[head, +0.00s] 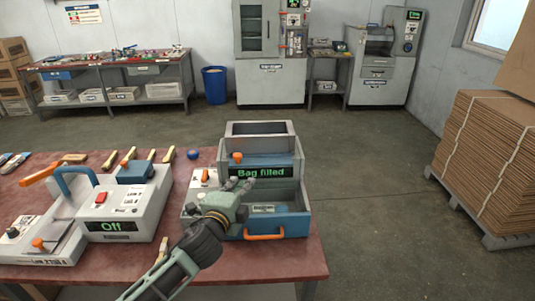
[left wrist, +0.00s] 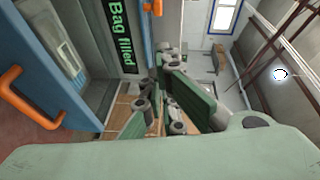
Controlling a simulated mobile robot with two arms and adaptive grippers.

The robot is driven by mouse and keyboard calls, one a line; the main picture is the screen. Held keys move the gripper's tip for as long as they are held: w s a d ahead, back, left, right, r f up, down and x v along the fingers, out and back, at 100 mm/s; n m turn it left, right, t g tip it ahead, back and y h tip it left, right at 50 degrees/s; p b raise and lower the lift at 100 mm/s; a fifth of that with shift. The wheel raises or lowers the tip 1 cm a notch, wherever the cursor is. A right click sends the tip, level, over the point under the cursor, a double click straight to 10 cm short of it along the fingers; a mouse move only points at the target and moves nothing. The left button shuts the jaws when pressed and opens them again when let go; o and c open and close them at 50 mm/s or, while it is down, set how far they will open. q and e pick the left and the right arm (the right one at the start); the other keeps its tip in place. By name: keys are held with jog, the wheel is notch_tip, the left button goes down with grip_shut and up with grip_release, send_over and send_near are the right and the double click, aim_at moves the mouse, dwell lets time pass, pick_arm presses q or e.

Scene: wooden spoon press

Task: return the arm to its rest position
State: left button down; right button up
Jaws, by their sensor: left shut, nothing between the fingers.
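My left gripper (head: 246,184) is shut and empty. It is in front of the left part of a grey and blue machine whose green display (head: 262,172) reads "Bag filled". In the left wrist view the green fingers (left wrist: 172,92) point away from the camera, with the machine's display (left wrist: 122,32) to their left. I cannot tell whether the gripper touches the machine. A blue-fronted bin (head: 290,224) with an orange handle (head: 263,234) is at the machine's front, partly hidden by the gripper. My right gripper is out of view.
A white machine (head: 145,205) reading "Off" stands to the left on the red-brown table (head: 282,264). Several wooden pieces (head: 152,156) and a blue ball (head: 193,154) lie behind it. Cardboard stacks (head: 490,150) stand on a pallet at right. The floor between is clear.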

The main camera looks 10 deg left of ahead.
pick_arm(q)
jog(key=s+f+n+g+y, duration=0.1)
jog(key=s+f+n+g, duration=0.6)
jog(key=s+f, duration=0.75)
jog(key=s+d+f+n+g, duration=0.1)
jog(key=s+f+n+g, duration=0.25)
jog(key=s, duration=0.95)
jog(key=s+d+f+n+g, duration=0.1)
jog(key=s+f+n+g, duration=0.3)
jog(key=s, duration=0.9)
notch_tip(320, 180, down, 24)
jog(key=s, duration=0.2)
jog(key=s+a+f+g+b, duration=0.1)
jog(key=s+a+f, duration=0.2)
jog(key=s+f, duration=1.3)
jog(key=shift+s+a+f, duration=0.15)
jog(key=shift+s+f, duration=0.25)
jog(key=shift+f, duration=0.15)
